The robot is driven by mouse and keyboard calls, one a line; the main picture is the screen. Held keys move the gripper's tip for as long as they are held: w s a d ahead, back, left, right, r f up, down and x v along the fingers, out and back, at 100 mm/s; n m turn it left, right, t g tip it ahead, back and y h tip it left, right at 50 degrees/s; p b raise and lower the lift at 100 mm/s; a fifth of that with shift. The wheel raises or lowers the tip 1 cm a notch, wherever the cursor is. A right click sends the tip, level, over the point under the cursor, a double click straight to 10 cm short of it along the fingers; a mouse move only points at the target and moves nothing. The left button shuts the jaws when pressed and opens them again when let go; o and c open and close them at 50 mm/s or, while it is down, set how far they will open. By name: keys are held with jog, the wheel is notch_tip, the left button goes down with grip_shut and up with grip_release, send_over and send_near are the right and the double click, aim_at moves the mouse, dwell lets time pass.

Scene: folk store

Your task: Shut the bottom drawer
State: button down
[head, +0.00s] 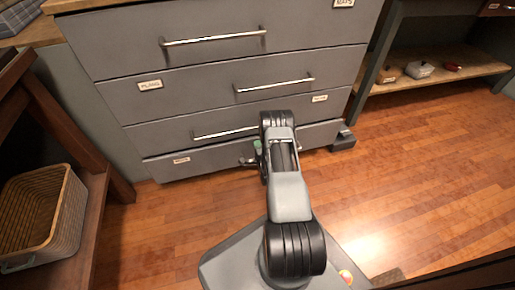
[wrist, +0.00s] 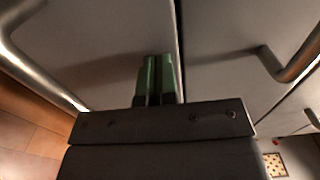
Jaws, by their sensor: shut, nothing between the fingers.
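The bottom drawer (head: 205,162) is the lowest grey front of the cabinet in the head view, with a small label at its left. A dark line runs along its top edge; I cannot tell how far it stands out. My gripper (head: 257,148) is in front of it, partly hidden by my arm. In the wrist view my gripper (wrist: 158,62) has its green fingers together and empty, pointing at grey fronts near a dark seam. A metal handle (wrist: 40,72) lies left of the fingers, on the floor side. I cannot tell whether the fingertips touch a front.
Above are a third drawer, its handle (head: 225,133) showing, a second drawer handle (head: 275,85) and an upper handle (head: 213,38). A wicker basket (head: 42,215) sits on a wooden shelf at left. A low shelf (head: 450,68) stands at right. Wooden floor (head: 420,160) is clear at right.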

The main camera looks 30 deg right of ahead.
jog(key=shift+w+a, duration=0.15)
jog(key=shift+w, duration=0.15)
jog(key=x, duration=0.2)
jog(key=shift+w+r, duration=0.2)
jog(key=shift+w, duration=0.15)
jog(key=shift+s, duration=0.1)
